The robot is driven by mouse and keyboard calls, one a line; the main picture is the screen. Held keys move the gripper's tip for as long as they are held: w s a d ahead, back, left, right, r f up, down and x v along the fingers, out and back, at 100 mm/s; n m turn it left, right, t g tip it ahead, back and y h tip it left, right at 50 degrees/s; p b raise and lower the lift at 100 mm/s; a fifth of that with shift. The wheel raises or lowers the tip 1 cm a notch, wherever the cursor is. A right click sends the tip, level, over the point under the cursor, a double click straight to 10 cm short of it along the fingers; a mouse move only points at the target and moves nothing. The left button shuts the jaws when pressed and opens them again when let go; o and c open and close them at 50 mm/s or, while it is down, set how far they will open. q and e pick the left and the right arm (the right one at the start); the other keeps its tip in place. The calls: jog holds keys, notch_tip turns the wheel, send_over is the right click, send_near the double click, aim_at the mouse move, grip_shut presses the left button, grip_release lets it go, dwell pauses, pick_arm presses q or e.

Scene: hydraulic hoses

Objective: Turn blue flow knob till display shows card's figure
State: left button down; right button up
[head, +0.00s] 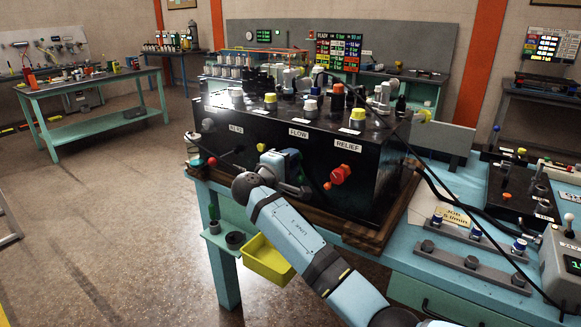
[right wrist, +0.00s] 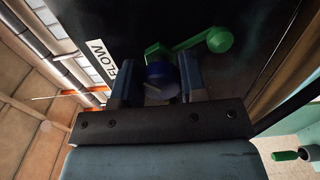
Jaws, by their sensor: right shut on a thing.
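The blue flow knob (right wrist: 160,76) sits between the two fingers of my right gripper (right wrist: 159,82), below the FLOW label in the right wrist view. The fingers are shut on it. A green part with a green round-ended lever (right wrist: 219,40) lies just behind the knob. In the head view my right gripper (head: 302,172) reaches the front of the black console (head: 385,165) below FLOW and hides the knob. A display with green digits (head: 573,264) is cut by the right edge; its figure is unreadable. A tan card (head: 455,217) lies on the bench, too small to read. My left gripper is not seen.
A red knob (head: 341,174) under RELIEF is close to the right of my gripper. A black hose (head: 440,190) loops from the console to the right. A yellow bin (head: 266,261) hangs below the bench front. Open floor (head: 120,220) lies left.

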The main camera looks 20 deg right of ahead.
jog(key=shift+f, duration=0.1)
dwell(0.3)
jog(key=o, duration=0.9)
jog(key=shift+a, duration=0.1)
jog(key=v, duration=1.3)
jog(key=shift+s+a+b, duration=0.25)
jog(key=shift+s+b, duration=0.05)
